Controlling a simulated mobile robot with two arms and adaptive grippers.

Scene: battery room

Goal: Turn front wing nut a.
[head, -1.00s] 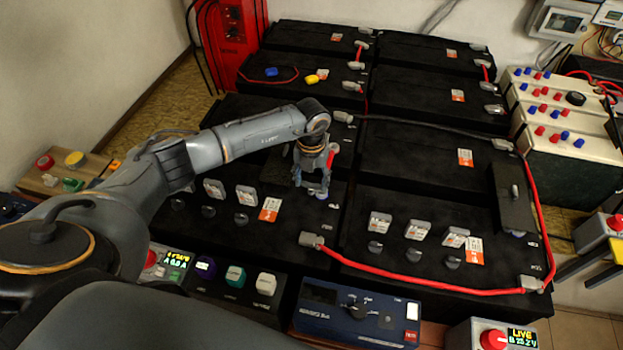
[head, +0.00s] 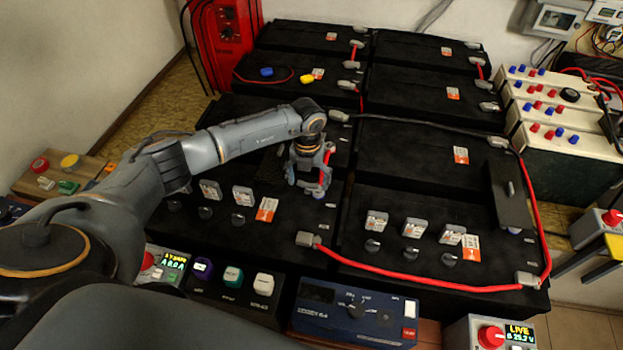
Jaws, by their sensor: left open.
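My left gripper (head: 309,187) is open and points down over the right part of the front left black battery (head: 285,222). A small pale and blue round piece shows at its right fingertip; I cannot tell whether this is front wing nut a, or whether the fingers touch it. The gripper hides part of the battery top there. A grey terminal clamp (head: 308,239) with a red cable (head: 400,278) sits at this battery's front right corner, in front of the gripper. My right gripper is not in view.
More black batteries (head: 415,95) stand behind. Along the front are a blue meter box (head: 322,318), a box with coloured knobs (head: 214,295) and a unit with a red knob (head: 468,340). Grey caps stand on both front batteries.

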